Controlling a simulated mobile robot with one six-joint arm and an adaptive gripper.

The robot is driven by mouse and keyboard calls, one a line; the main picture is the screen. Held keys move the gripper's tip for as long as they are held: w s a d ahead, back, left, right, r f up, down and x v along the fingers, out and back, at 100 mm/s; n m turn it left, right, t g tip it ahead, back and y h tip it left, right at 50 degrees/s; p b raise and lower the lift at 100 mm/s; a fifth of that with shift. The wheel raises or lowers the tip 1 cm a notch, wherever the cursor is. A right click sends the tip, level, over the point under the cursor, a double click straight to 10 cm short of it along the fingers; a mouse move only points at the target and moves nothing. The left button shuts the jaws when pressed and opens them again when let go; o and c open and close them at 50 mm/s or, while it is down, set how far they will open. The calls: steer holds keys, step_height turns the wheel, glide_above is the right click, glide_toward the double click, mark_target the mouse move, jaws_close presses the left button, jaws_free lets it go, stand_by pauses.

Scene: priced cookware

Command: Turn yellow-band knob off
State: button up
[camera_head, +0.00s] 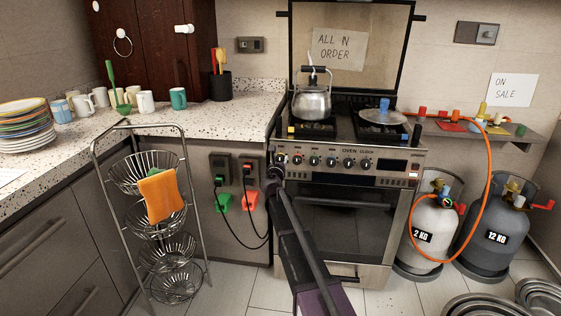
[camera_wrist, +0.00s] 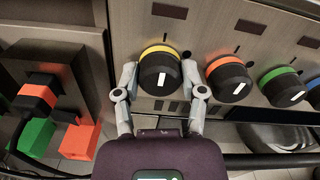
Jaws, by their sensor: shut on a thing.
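The yellow-band knob (camera_wrist: 160,75) is black with a yellow ring and sits at the left end of the oven's control panel in the wrist view. A short white mark on its face stands nearly upright. The two fingers of my gripper (camera_wrist: 160,82) are closed on it, one on each side. In the head view my gripper (camera_head: 278,168) is at the left end of the stove's (camera_head: 345,200) knob row, and it largely hides this knob.
An orange-band knob (camera_wrist: 229,78) and a green-band knob (camera_wrist: 282,85) are close on the right. Green and orange plugs hang at the left by the sockets (camera_head: 219,165). Gas cylinders (camera_head: 433,232) stand right.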

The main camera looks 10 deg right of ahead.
steer(key=shift+w, duration=0.1)
steer(key=o, duration=1.1)
steer(key=shift+o, duration=0.2)
steer(key=shift+s, duration=0.2)
steer(key=v, duration=1.1)
steer(key=shift+s, duration=0.35)
steer(key=shift+a, duration=0.1)
